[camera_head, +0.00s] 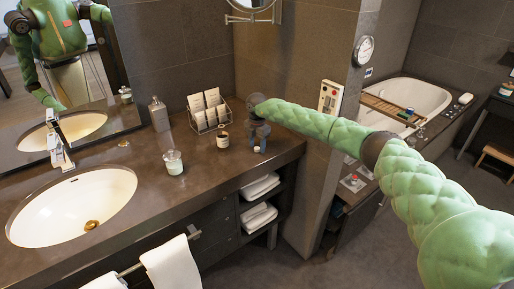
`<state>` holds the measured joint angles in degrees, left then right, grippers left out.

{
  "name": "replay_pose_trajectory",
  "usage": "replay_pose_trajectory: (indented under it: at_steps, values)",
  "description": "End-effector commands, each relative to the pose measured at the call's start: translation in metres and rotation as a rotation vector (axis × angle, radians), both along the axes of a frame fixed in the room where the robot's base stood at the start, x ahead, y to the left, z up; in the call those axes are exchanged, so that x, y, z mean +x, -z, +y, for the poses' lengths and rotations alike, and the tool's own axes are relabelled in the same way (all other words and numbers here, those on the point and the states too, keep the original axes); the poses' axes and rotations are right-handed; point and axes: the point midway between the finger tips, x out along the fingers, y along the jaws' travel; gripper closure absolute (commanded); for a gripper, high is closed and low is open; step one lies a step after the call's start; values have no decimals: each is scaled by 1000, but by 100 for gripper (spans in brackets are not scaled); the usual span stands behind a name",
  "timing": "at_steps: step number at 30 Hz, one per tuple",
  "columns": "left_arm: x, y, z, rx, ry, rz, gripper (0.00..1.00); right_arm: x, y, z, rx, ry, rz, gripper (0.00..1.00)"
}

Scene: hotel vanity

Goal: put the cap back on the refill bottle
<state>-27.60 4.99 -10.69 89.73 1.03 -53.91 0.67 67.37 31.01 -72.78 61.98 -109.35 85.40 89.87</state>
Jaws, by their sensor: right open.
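My right gripper (260,146) reaches down over the right end of the dark counter, with its jaws open. A small pale thing shows low between or beside the fingers; I cannot tell whether it is the cap. A small dark bottle with a light label (223,139) stands upright on the counter, left of the gripper and apart from it. It may be the refill bottle, but its top is too small to read clearly. A clear glass container with a white label (174,163) stands further left, near the basin. My left gripper is not in view.
A wire rack with white cards (209,112) stands behind the dark bottle. A grey bottle (158,116) stands by the mirror. The sink (72,207) and faucet (60,142) are at left. The tiled wall (292,62) rises close behind my right gripper. The front counter is clear.

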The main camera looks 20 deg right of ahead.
Motion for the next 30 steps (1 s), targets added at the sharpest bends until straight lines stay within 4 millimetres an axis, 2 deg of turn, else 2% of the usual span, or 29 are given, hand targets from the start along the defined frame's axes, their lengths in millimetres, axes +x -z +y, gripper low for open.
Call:
replay_pose_trajectory:
  at_steps: [13,21,30]
  values:
    - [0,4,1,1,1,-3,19,0,4,0,0,0,-1,51]
    - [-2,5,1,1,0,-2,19,0,4,0,0,0,-1,98]
    - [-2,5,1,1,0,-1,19,0,3,0,0,0,-1,98]
